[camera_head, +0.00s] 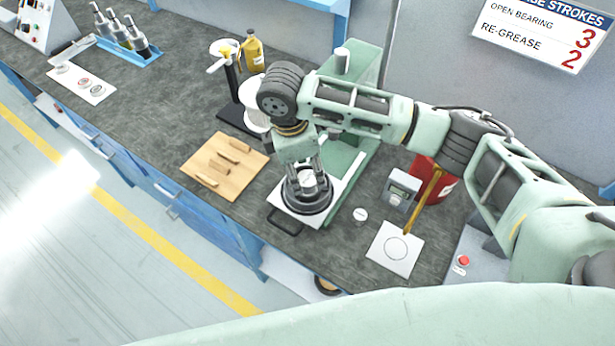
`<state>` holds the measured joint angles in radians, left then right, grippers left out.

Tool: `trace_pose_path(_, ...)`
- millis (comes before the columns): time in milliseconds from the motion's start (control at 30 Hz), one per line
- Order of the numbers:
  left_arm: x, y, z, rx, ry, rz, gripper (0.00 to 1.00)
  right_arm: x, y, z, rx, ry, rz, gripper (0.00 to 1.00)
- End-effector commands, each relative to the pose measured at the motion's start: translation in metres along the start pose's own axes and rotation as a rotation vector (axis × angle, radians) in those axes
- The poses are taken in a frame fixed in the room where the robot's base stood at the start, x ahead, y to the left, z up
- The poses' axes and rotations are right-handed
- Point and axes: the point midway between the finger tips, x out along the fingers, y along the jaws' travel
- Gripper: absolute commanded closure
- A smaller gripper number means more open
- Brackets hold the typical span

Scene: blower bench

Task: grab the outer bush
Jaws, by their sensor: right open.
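My right gripper (308,178) points down over a dark round ring-shaped part (311,203) on a light plate with a black handle (285,222). Its fingers are apart, on either side of a pale metal cylinder that stands in the middle of the dark part. This cylinder may be the outer bush, but I cannot tell for sure. The fingers partly hide it, and I cannot see whether they touch it. My left gripper is not in view.
A green press (352,150) stands right behind the gripper. A small white disc (360,214), a grey meter (402,187) and a white circle-marked plate (379,262) are to the right.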

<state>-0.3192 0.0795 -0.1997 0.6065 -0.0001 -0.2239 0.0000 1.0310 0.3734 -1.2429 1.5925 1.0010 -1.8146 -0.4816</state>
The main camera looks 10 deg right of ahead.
Motion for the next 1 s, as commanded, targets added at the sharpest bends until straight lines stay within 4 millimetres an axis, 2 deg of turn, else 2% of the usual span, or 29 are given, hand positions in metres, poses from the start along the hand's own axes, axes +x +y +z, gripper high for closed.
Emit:
trace_pose_path(100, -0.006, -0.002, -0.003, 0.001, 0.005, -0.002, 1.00, 0.016, 0.000, 0.001, 0.001, -0.001, -0.002, 0.47)
trace_pose_path(200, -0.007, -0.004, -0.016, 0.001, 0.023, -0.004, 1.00, 0.024, 0.000, 0.001, 0.000, 0.000, 0.000, 0.47)
trace_pose_path(333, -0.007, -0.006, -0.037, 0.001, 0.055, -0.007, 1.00, 0.026, 0.000, 0.001, 0.000, 0.000, 0.001, 0.47)
trace_pose_path(433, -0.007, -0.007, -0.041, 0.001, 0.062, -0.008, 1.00, 0.026, 0.000, 0.000, 0.000, 0.000, 0.001, 0.47)
trace_pose_path(800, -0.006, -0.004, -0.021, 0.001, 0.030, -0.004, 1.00, 0.025, 0.000, 0.000, 0.000, 0.001, 0.001, 0.79)
trace_pose_path(1000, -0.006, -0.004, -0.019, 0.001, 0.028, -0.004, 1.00, 0.025, 0.000, 0.000, 0.000, 0.001, 0.001, 0.96)
